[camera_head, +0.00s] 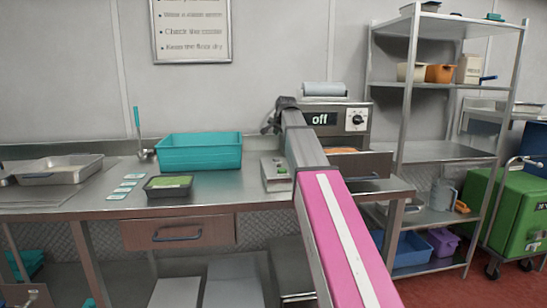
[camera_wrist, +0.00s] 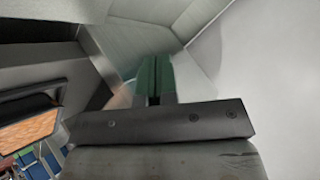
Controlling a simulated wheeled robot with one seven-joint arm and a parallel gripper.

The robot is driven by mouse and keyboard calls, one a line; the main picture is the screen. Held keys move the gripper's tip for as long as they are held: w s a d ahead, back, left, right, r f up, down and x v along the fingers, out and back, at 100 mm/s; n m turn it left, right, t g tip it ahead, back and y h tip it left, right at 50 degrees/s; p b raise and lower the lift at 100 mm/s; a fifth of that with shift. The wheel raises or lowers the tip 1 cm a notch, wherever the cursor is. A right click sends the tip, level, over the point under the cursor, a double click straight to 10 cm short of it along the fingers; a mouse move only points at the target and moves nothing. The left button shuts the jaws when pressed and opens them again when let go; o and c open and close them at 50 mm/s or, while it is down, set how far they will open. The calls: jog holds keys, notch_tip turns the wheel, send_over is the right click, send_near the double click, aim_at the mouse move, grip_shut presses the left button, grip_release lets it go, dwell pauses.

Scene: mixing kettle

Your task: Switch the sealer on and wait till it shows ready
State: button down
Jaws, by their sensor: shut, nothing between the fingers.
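The sealer (camera_head: 362,138) stands at the right end of the steel counter, with a film roll on top. Its display (camera_head: 321,119) reads "off". A round dark knob (camera_head: 357,119) on a pale plate sits right of the display. Its drawer (camera_head: 375,165) is out, with something orange inside; this also shows at the left of the wrist view (camera_wrist: 32,132). My gripper (camera_head: 272,127) is at the sealer's left side, apart from the knob and partly hidden by my arm. In the wrist view its green fingers (camera_wrist: 153,78) are together and empty.
A teal bin (camera_head: 200,153), a black tray with green contents (camera_head: 168,186) and a small scale-like device (camera_head: 272,172) are on the counter left of my arm. A steel shelf rack (camera_head: 404,110) stands close on the right. A green cart (camera_head: 510,215) is beyond it.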

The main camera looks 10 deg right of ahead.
aim_at(276, 159)
jog(key=shift+f, duration=0.1)
dwell(0.3)
jog(key=shift+f, duration=4.3)
jog(key=shift+f, duration=0.4)
jog(key=shift+f, duration=0.45)
jog(key=shift+r, duration=0.85)
jog(key=shift+r, duration=0.1)
